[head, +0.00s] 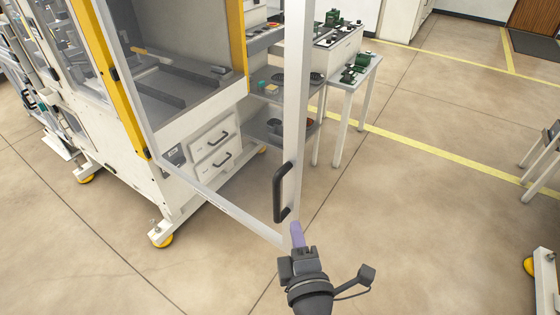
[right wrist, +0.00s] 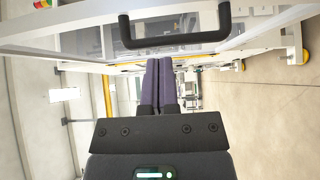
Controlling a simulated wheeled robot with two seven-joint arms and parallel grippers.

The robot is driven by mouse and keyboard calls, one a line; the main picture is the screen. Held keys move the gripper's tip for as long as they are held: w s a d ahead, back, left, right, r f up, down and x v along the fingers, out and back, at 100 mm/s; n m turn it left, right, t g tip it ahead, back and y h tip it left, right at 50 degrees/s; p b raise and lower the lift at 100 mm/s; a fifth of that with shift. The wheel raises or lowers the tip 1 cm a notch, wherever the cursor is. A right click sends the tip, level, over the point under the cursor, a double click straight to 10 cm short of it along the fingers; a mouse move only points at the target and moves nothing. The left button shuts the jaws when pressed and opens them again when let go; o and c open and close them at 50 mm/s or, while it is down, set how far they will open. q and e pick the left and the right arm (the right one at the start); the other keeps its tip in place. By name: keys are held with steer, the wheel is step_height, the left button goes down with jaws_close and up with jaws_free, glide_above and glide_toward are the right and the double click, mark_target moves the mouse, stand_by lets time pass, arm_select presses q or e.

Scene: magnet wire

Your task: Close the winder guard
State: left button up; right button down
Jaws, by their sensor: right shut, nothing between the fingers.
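The winder guard (head: 297,115) is a clear panel in a pale metal frame, swung out from the winder (head: 205,120), whose front opening shows bare. A black handle (head: 281,192) is fixed on the guard's outer upright. My right gripper (head: 297,228) is shut and empty, just below and right of the handle, close to the guard's lower outer corner. I cannot tell whether it touches the frame. In the right wrist view the shut purple fingers (right wrist: 157,82) point past the handle (right wrist: 175,28), apart from it. My left gripper is not in view.
A white table (head: 345,75) with green parts stands behind the guard at the right. Shelves (head: 285,90) hold small items beside the winder. The winder stands on feet with yellow bases (head: 163,240). The floor to the right of the guard is largely clear.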

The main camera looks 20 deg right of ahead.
mark_target(285, 180)
steer(key=w, duration=0.2)
steer(key=w+d+p, duration=0.1)
steer(key=w, duration=0.4)
steer(key=shift+w+d+r+p, duration=0.15)
steer(key=shift+w+d+p, duration=0.05)
steer(key=shift+w+p, duration=0.15)
steer(key=shift+w+d, duration=0.15)
steer(key=shift+w, duration=0.45)
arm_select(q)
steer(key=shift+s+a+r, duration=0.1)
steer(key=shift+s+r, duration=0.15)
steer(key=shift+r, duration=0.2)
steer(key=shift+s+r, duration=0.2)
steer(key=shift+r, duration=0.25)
arm_select(e)
steer(key=shift+w, duration=0.1)
